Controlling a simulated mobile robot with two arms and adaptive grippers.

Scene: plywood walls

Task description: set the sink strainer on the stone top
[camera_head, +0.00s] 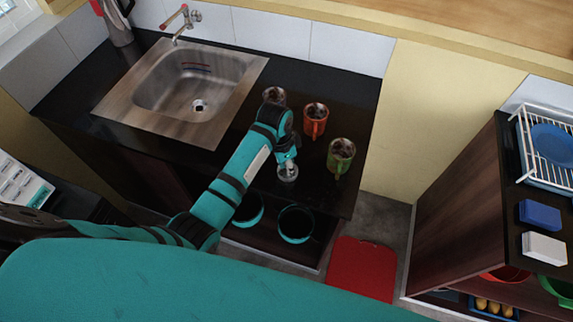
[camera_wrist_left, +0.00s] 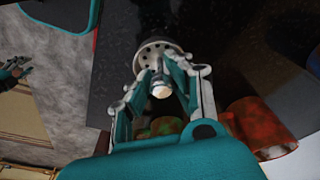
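The sink strainer (camera_head: 287,173) is a small grey metal disc with holes and a knob. In the left wrist view the strainer (camera_wrist_left: 152,52) shows just beyond the fingertips, its knob between them. My left gripper (camera_head: 286,158) is shut on the knob, near the front edge of the black stone top (camera_head: 240,165). The stone top (camera_wrist_left: 230,60) lies below the strainer; I cannot tell whether they touch. A dark, finger-like part at the left edge of the wrist view may be my right gripper (camera_wrist_left: 14,72); its state is unclear.
A red mug (camera_head: 315,121), a green mug (camera_head: 341,156) and a partly hidden mug (camera_head: 274,94) stand near my left arm. The steel sink (camera_head: 190,80) is set in at the left. Bare stone lies between the sink and my arm.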

